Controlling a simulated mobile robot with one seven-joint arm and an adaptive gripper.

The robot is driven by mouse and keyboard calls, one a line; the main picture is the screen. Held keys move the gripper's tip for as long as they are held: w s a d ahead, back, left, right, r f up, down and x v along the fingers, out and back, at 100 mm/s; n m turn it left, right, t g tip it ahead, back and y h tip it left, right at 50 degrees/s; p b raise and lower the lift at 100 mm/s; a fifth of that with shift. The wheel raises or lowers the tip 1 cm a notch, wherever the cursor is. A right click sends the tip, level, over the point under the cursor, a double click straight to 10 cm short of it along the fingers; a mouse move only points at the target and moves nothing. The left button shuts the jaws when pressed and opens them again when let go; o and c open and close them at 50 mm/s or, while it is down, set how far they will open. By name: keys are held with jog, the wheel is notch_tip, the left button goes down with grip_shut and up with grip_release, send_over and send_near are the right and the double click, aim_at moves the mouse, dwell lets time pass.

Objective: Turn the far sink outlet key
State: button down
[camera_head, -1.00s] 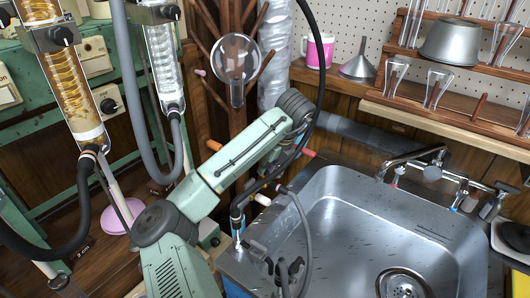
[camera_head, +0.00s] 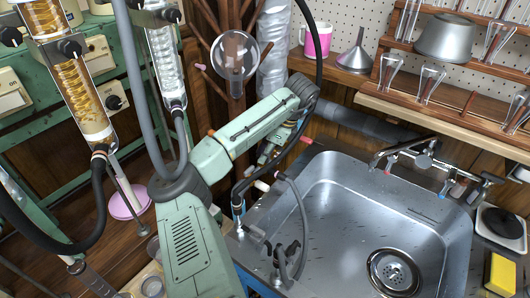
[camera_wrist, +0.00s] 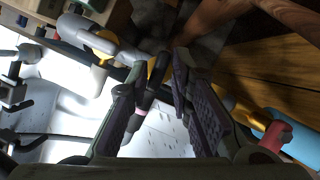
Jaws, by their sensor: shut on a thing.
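The steel sink (camera_head: 345,215) fills the lower right of the head view. Pipework with small coloured keys runs along its left edge, including a red-tipped one (camera_head: 307,140). My gripper (camera_head: 268,152) is low behind my forearm beside the sink's far left corner, mostly hidden there. In the wrist view its two dark ridged fingers (camera_wrist: 160,80) stand either side of a slim dark key (camera_wrist: 150,82) and are shut on it. The key's turn angle is hard to read. I cannot tell for certain that it is the far outlet key.
A grey hose (camera_head: 300,215) and a dark tap fitting (camera_head: 287,262) stand at the sink's left rim. A red handle (camera_wrist: 277,134) on blue pipe lies right of my fingers. Glass condensers (camera_head: 75,85) hang at left; a wooden glassware rack (camera_head: 460,115) is at upper right.

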jog(key=shift+s+a+f, duration=0.1)
jog(key=shift+s+f, duration=0.15)
jog(key=c, duration=1.9)
grip_release()
jog(key=o, duration=0.4)
jog(key=shift+r, duration=0.1)
jog(key=shift+r, duration=0.15)
jog(key=shift+r, duration=0.2)
jog(key=v, duration=1.1)
jog(key=shift+w+d+r, duration=0.1)
jog(key=shift+d+r, duration=0.1)
jog(key=shift+d, duration=0.05)
jog(key=shift+f, duration=0.1)
